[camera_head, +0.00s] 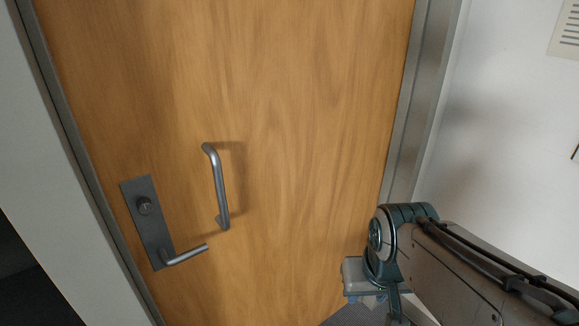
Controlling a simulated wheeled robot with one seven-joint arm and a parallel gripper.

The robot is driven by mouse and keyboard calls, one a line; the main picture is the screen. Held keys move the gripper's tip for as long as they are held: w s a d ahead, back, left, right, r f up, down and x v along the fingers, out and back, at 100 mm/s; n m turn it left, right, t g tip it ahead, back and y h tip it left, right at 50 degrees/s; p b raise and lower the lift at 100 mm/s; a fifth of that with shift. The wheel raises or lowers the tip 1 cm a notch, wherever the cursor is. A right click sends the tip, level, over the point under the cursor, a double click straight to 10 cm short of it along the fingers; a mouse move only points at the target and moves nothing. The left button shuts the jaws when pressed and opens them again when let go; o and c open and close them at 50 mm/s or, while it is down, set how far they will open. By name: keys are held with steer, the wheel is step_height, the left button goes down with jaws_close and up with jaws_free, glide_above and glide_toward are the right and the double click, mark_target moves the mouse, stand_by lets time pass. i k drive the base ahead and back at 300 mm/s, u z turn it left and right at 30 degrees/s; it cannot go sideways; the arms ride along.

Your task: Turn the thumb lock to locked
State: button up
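The thumb lock (145,205) is a small dark round turn piece on the upper part of a dark grey lock plate (154,238). The plate is on the left side of a wooden door (290,130). The thumb piece is too small to tell which way it is turned. A lever handle (186,255) sticks out to the right from the plate's lower end. My arm comes in from the lower right. What seems to be my gripper (366,298) is partly hidden at its end, well right of the lock and apart from it. I cannot tell its opening.
A grey pull handle (219,187) stands out from the door to the right of the lock plate. The door sits closely in its grey metal frame (414,95). A white wall (505,130) is on the right, with a paper notice (567,30) at the top. A dark area fills the lower left corner.

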mark_target(144, 205)
steer(key=u, duration=1.45)
steer(key=k, duration=1.3)
steer(key=z, duration=0.65)
steer(key=i, duration=0.55)
steer(key=z, duration=0.75)
steer(key=i, duration=0.65)
steer(key=u, duration=0.6)
steer(key=i, duration=0.6)
steer(key=u, duration=0.65)
